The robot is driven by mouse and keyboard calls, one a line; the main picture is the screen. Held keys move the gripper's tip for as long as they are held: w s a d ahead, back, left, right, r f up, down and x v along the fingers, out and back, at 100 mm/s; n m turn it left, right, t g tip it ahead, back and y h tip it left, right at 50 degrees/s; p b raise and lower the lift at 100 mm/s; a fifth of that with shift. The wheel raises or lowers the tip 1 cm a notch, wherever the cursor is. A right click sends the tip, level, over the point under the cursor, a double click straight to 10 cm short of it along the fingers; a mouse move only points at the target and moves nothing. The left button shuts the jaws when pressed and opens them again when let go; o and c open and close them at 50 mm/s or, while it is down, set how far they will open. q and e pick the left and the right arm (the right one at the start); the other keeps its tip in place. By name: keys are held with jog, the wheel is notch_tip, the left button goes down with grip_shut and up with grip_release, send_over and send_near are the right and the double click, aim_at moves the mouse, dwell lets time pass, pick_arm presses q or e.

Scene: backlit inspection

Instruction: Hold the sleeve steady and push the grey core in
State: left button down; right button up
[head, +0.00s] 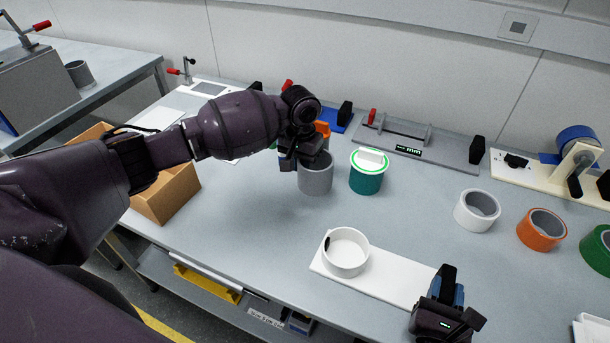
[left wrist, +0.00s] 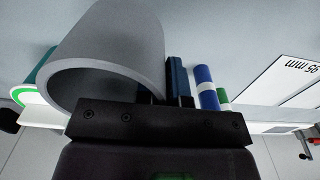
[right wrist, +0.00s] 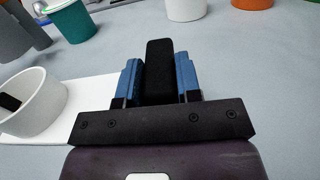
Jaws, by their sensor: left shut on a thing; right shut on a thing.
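The grey core (head: 316,179) is an upright hollow cylinder at the middle of the table. My left gripper (head: 303,165) is shut on its rim. The core fills the left of the left wrist view (left wrist: 112,45), with a blue finger against its wall. I cannot tell whether its bottom touches the table. The white sleeve (head: 346,257), a short open ring with a black spot inside, stands on a white base plate (head: 395,283). My right gripper (head: 440,295) is shut on a black upright post (right wrist: 159,70) at the plate's right end. The sleeve looks empty.
A teal cylinder with a green-ringed top (head: 366,178) stands just right of the core. White (head: 476,212), orange (head: 541,231) and green (head: 597,251) rings stand at the right. A cardboard box (head: 166,196) is at the left. Table between core and sleeve is clear.

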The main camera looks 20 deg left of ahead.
pick_arm(q)
jog(key=shift+f, duration=2.2)
jog(key=shift+f, duration=0.15)
jog(key=c, duration=1.2)
grip_release()
